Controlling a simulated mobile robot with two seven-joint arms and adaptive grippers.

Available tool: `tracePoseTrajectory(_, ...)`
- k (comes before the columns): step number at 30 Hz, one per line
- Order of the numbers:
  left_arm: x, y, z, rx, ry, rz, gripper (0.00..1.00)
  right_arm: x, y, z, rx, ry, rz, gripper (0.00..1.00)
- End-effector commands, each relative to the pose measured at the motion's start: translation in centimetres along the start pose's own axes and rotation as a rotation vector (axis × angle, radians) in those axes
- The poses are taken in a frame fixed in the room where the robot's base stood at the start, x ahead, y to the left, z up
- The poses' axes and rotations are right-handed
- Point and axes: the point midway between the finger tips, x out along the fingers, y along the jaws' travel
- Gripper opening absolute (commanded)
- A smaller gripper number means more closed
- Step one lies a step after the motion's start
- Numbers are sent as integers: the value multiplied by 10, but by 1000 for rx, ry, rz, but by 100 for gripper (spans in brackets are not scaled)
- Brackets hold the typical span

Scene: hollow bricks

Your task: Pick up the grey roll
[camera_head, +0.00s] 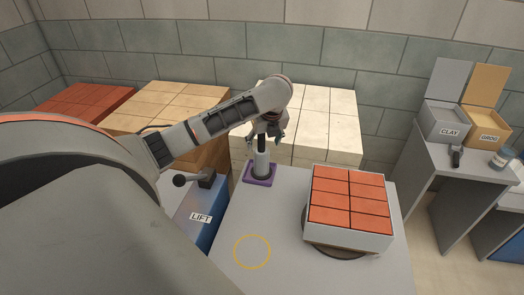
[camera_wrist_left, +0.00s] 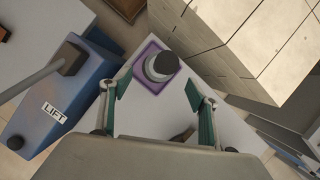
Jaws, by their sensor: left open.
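The grey roll (camera_head: 261,163) stands upright on a purple square base (camera_head: 260,181) at the back left corner of the grey table. In the left wrist view the roll (camera_wrist_left: 158,72) has a dark top, and the purple base (camera_wrist_left: 148,52) surrounds its foot. My left gripper (camera_head: 269,138) is just above the roll's top, coming from above. In the left wrist view its two green-padded fingers (camera_wrist_left: 160,88) are apart, one to each side of the roll and slightly nearer the camera. Nothing is held between them. My right gripper is not in view.
A tray of orange hollow bricks (camera_head: 349,199) sits on a round turntable at the table's right. A yellow ring (camera_head: 252,251) marks bare tabletop in front. The blue LIFT box (camera_head: 203,213) with a lever stands at left. Pale brick stacks (camera_head: 325,125) rise behind the table.

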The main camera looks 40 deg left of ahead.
Motion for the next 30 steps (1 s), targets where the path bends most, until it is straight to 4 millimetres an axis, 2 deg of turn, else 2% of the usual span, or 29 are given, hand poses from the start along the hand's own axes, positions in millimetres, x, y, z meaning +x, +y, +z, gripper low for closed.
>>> tracePoseTrajectory(4, 5, 1, 1, 5, 0, 4, 61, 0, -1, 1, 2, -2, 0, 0)
tracePoseTrajectory(11, 28, 1, 1, 2, 0, 3, 61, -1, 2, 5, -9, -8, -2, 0)
tracePoseTrajectory(21, 72, 1, 1, 2, 0, 4, 61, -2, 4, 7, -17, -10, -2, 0)
tracePoseTrajectory(30, 77, 0, 1, 4, -2, 1, 61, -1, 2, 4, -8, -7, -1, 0)
